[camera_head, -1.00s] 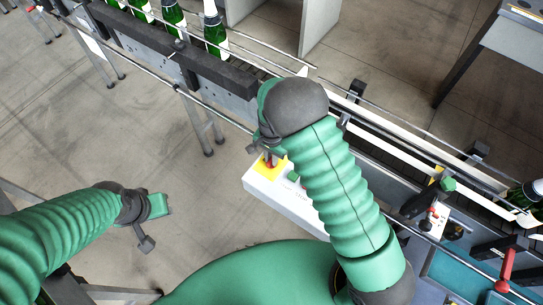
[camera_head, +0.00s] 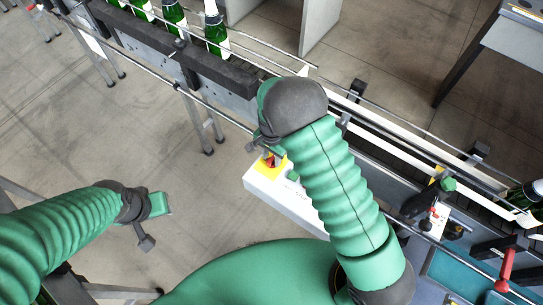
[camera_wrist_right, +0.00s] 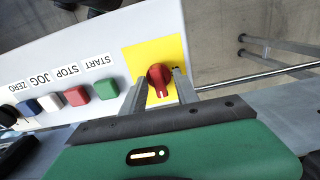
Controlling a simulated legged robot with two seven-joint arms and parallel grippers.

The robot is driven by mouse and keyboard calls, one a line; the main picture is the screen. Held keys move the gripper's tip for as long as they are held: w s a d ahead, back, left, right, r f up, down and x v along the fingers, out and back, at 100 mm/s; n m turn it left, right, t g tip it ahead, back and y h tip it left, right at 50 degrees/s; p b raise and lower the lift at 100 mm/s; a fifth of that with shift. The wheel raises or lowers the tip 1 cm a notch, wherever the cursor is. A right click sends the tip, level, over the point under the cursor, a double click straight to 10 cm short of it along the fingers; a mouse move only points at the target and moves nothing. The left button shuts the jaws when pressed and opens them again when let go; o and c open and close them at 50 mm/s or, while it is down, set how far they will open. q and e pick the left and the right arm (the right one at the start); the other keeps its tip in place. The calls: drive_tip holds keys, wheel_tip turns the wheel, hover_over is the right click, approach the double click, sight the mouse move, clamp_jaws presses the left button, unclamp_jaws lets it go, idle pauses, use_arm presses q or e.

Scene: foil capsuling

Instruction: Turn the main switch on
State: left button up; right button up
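The main switch is a red rotary knob (camera_wrist_right: 160,78) on a yellow plate (camera_wrist_right: 137,56), on a white control box. In the head view the yellow plate and red knob (camera_head: 269,161) show just below my right gripper (camera_head: 267,151). In the right wrist view the two metal fingers of my right gripper (camera_wrist_right: 160,86) stand on either side of the knob, with a small gap visible at least on the left. Whether the right finger touches it is unclear.
The control box (camera_wrist_right: 60,45) also carries green START, red STOP, white JOG and blue ZERO buttons. A conveyor (camera_head: 225,75) with green bottles (camera_head: 215,35) runs behind it. A red-handled lever (camera_head: 506,268) is at the lower right. Open floor lies at left.

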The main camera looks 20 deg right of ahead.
sight(271, 159)
wheel_tip(271, 159, up, 17)
drive_tip(key=b, duration=0.1)
drive_tip(key=shift+f, duration=0.1)
idle(0.4)
